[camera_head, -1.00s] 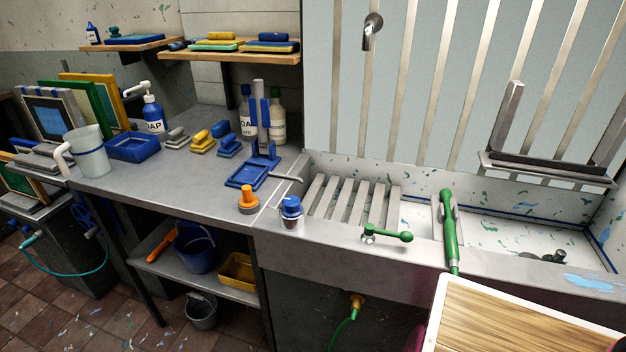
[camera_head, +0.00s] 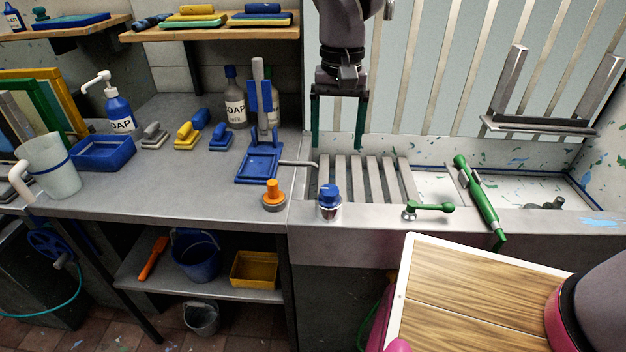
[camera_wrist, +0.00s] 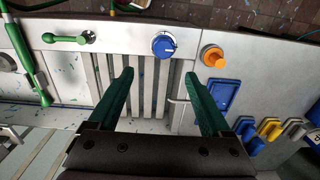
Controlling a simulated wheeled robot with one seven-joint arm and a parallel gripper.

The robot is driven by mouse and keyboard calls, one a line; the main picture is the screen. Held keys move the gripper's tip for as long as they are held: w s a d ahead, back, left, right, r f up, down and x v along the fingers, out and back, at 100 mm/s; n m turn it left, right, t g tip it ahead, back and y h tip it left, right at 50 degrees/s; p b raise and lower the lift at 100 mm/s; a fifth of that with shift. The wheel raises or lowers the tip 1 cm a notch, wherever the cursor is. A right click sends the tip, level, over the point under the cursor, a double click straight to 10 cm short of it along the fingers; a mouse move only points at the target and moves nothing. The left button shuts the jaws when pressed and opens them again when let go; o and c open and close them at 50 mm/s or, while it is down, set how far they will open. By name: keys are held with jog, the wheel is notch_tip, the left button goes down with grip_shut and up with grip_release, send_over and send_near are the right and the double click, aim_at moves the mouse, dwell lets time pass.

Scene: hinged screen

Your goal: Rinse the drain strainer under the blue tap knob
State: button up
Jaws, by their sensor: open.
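The blue tap knob (camera_head: 329,200) stands on the sink's front ledge, left of the green lever; it also shows in the wrist view (camera_wrist: 163,45). My gripper (camera_head: 338,148) is open and empty, pointing down above the slatted grey rack (camera_head: 365,180). In the wrist view its green fingers (camera_wrist: 158,77) frame the slats, with the knob just beyond the fingertips. A small dark fitting (camera_head: 545,203) lies low in the right of the basin. It may be the drain strainer, but it is too small to tell.
An orange knob (camera_head: 273,196) stands left of the blue one. A green lever (camera_head: 430,208) and green sprayer (camera_head: 479,198) are on the sink's right. A blue press (camera_head: 260,163) stands on the counter. A wooden-topped board (camera_head: 480,305) fills the lower right.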

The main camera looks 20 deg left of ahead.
aim_at(330, 188)
jog(key=f, duration=1.1)
jog(key=shift+s+a+f, duration=0.2)
jog(key=shift+s+a, duration=0.15)
grip_shut()
jog(key=n, duration=0.3)
jog(key=shift+n, duration=0.3)
